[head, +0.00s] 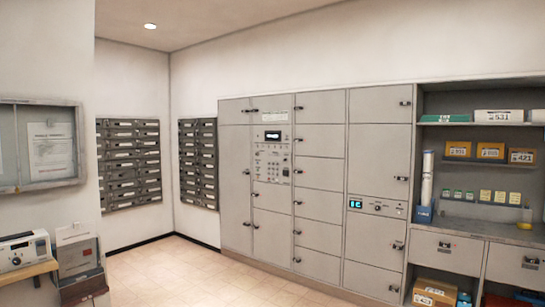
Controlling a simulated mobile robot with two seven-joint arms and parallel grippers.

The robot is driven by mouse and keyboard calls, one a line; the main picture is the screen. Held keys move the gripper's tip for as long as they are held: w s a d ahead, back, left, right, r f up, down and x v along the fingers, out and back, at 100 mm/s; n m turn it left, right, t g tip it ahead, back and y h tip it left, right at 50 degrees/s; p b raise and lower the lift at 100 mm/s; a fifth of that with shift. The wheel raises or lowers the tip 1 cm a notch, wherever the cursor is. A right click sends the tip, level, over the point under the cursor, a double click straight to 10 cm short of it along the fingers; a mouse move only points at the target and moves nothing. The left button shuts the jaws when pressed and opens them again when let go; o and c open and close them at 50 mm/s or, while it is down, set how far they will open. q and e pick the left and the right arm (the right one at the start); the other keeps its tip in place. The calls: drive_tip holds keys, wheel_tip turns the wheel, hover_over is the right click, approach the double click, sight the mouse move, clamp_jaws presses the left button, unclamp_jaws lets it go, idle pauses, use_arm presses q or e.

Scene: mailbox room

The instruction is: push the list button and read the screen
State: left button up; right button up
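A control panel (272,158) is set into the grey locker wall, in the second column from the left. A small dark screen (272,135) is at its top; its text is too small to read. Rows of small buttons and a keypad sit below the screen, and I cannot tell which one is the list button. A second panel (378,208) farther right has a small lit display (355,204) with greenish characters, too small to read surely. Neither of my grippers is in view.
Open shelves (478,132) with boxes stand right of the lockers. Mailbox racks (128,162) hang at the back left. A device (25,250) on a wooden shelf and a glazed notice board (42,145) are at near left. The tiled floor (190,275) before the lockers is clear.

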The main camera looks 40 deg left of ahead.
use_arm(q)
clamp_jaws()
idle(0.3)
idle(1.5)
